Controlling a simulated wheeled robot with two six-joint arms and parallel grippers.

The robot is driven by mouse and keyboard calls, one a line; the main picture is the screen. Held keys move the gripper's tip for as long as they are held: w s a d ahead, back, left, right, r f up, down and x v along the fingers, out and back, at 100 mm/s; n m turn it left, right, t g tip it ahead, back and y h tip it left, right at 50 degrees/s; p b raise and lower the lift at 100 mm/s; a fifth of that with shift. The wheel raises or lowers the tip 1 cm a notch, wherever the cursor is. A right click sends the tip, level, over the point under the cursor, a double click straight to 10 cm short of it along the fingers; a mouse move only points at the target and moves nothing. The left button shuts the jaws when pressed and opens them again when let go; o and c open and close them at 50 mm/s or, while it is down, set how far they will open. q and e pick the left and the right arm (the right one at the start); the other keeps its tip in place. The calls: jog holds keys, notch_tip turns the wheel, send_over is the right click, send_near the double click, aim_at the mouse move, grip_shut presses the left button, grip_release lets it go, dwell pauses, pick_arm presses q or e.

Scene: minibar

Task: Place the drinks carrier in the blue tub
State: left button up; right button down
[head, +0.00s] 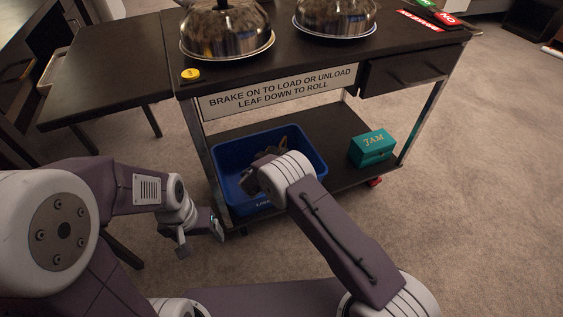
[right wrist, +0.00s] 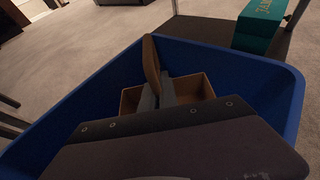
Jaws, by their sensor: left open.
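The blue tub (head: 225,190) stands on the cart's lower shelf, and its wall (right wrist: 285,95) surrounds my gripper in the right wrist view. The brown drinks carrier (right wrist: 205,86) is inside the tub, its upright handle (right wrist: 151,60) rising between my right fingers. My right gripper (right wrist: 157,92) appears shut on this handle. In the head view my right wrist hides most of the carrier, and whether its base touches the tub floor cannot be seen. My left gripper (head: 200,238) is open and empty, in front of the cart's left front post.
A teal JAM box (head: 372,148) sits on the lower shelf (head: 335,165) right of the tub. The cart's top (head: 300,55) overhangs the tub and bears two metal domes. A side leaf (head: 105,75) sticks out left. Carpet to the right is clear.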

notch_tip(320, 180, down, 3)
jog(key=shift+f+b, duration=0.2)
jog(key=shift+b, duration=0.55)
jog(key=shift+r, duration=0.25)
pick_arm(q)
notch_tip(320, 180, down, 2)
jog(key=shift+f, duration=0.1)
pick_arm(e)
jog(key=shift+f, duration=0.1)
jog(key=c, duration=1.6)
grip_release()
jog(key=shift+c, duration=0.2)
